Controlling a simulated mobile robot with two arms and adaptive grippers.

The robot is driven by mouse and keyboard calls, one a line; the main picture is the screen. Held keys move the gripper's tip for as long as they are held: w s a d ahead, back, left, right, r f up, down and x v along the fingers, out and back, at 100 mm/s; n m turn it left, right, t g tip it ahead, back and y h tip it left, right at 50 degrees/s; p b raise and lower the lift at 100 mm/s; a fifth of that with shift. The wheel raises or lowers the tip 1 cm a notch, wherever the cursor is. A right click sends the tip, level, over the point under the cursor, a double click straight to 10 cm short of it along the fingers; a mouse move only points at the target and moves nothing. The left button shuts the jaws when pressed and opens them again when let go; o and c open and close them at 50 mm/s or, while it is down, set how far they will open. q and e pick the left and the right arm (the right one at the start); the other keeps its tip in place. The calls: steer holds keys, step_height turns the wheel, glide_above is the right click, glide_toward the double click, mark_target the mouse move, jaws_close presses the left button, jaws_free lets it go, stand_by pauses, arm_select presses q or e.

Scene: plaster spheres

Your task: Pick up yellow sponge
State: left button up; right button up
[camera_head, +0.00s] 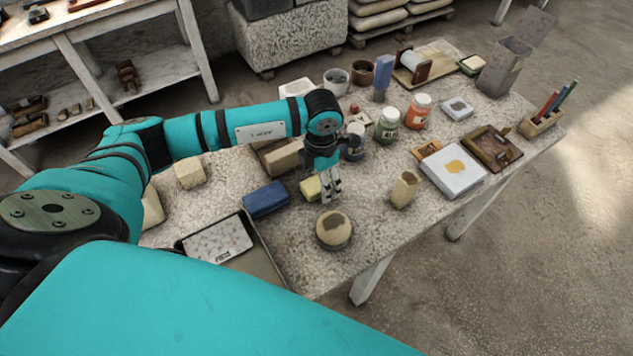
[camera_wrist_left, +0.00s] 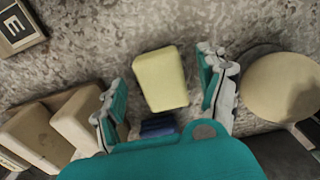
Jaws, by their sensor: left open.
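The yellow sponge (camera_head: 311,188) is a small pale-yellow block on the speckled table (camera_head: 375,228), partly hidden behind my left gripper in the head view. My left gripper (camera_head: 329,197) points down right over it. In the left wrist view the sponge (camera_wrist_left: 160,79) lies between the two spread fingers of my left gripper (camera_wrist_left: 163,92), with a gap on each side. The fingers are open and hold nothing. My right gripper is not in view.
A blue block (camera_head: 266,199) lies just left of the sponge and a round tan disc (camera_head: 333,229) in front. A tan upright block (camera_head: 404,190) stands to the right. Jars (camera_head: 388,125) stand behind. A tray (camera_head: 262,268) sits at the front left.

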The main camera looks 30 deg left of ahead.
arm_select(q)
steer(key=shift+f, duration=0.55)
steer(key=c, duration=1)
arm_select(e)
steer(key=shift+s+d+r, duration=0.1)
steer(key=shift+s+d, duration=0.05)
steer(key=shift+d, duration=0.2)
arm_select(q)
steer(key=shift+o, duration=0.2)
step_height(320, 180, up, 9)
steer(key=shift+r+b, duration=0.1)
steer(key=shift+b, duration=0.85)
steer(key=shift+r, duration=0.45)
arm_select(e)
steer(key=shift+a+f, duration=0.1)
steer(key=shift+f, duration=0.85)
